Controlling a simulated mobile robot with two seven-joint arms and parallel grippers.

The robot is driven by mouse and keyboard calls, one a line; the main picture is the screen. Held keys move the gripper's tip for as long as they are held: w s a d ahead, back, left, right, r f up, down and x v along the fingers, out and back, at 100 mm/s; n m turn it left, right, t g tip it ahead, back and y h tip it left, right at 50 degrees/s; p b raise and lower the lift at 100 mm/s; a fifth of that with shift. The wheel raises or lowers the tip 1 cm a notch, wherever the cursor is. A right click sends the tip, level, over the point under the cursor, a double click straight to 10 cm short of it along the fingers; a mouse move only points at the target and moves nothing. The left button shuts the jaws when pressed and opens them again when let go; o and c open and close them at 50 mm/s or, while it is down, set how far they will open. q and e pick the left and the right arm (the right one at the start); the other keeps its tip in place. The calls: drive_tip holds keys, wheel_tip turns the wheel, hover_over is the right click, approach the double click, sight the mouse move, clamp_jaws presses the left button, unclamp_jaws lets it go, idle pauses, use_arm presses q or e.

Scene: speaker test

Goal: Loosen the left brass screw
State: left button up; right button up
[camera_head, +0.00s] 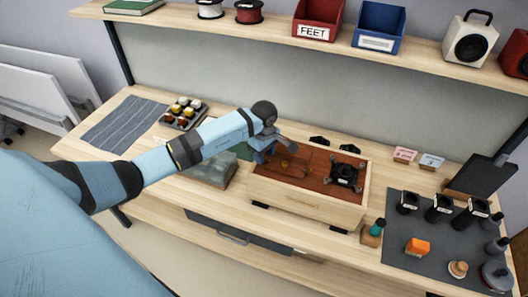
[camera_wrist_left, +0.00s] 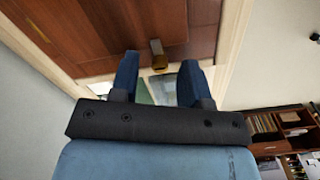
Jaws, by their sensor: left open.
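A pale wooden speaker box (camera_head: 300,205) with a reddish-brown panel (camera_head: 313,168) stands on the workbench. My left gripper (camera_head: 277,153) is over the left part of the panel. In the left wrist view the left gripper (camera_wrist_left: 157,72) is open, with its two blue fingers apart. In the head view the gripper partly covers that area. My right gripper is not in view.
A black four-armed part (camera_head: 344,175) sits at the panel's right. A dark mat (camera_head: 396,252) to the right holds several black cylinders, an orange block (camera_head: 417,246) and a small wooden knob (camera_head: 458,268). A shelf (camera_head: 270,33) runs above.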

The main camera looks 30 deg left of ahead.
use_arm(q)
drive_tip(key=shift+c, duration=0.3)
clamp_jaws()
